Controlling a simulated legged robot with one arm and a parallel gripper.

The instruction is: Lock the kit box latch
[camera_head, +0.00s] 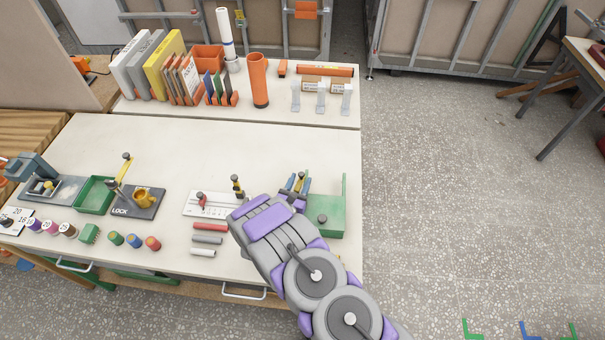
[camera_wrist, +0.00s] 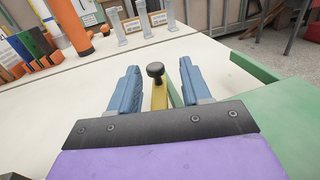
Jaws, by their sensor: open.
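A green box (camera_head: 325,214) stands at the right end of the white table, with a raised green side; green surfaces (camera_wrist: 285,125) also fill the right of the wrist view. The gripper's two blue fingers are open, one on each side of the lever, with visible gaps to both. In the head view my gripper (camera_head: 296,183) is beside the green box's left side, and my arm hides part of the box. Whether the lever is fixed to the box is unclear.
A dark plate marked LOCK (camera_head: 138,205) with yellow parts sits at the left beside a green tray (camera_head: 95,194). A white plate (camera_head: 207,205) with a knobbed lever is left of my arm. A back shelf holds binders and an orange cylinder (camera_head: 258,80). The table's middle is clear.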

